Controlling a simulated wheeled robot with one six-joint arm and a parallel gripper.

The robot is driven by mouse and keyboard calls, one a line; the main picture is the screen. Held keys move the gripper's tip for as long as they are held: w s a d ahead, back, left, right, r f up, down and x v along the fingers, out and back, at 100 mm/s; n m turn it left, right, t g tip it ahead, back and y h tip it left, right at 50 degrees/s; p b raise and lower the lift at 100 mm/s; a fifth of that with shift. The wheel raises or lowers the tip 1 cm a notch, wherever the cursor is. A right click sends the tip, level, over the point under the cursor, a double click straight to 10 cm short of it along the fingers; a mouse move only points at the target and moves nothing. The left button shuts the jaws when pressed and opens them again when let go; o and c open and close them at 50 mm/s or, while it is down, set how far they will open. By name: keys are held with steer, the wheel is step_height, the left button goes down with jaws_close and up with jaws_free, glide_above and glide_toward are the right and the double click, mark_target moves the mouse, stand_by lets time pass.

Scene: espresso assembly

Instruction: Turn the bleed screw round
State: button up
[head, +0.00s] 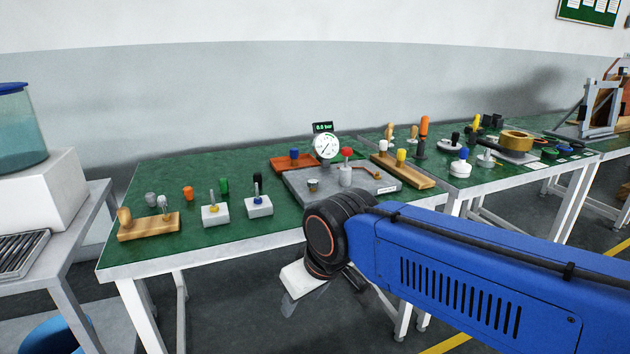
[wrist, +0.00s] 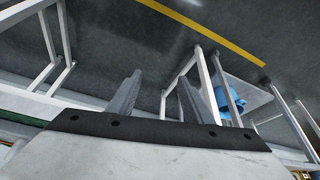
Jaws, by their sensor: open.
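A grey fixture plate (head: 365,200) lies on the green-topped bench. It carries a round white pressure gauge (head: 325,146) under a small display reading 0.0 bar, a red-topped fitting (head: 347,154) and a short fitting with a dark top (head: 313,185). I cannot tell which small part is the bleed screw. My gripper (head: 312,303) hangs in front of the bench, below its edge and well apart from the plate.
A wooden block (head: 150,228) and two grey blocks with upright pins (head: 215,214) stand at the bench's left. A wooden rack (head: 403,172) with several tools is right of the plate. My blue arm crosses the lower right. A blue bin (wrist: 229,102) is under a table.

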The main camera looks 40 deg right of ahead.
stand_by(0.4)
step_height(320, 180, up, 27)
steer(key=n+g, duration=0.5)
steer(key=n, duration=0.1)
glide_above(313, 180)
step_height(313, 180, down, 17)
steer(key=shift+r, duration=0.1)
steer(key=shift+c, duration=0.5)
steer(key=c, duration=1)
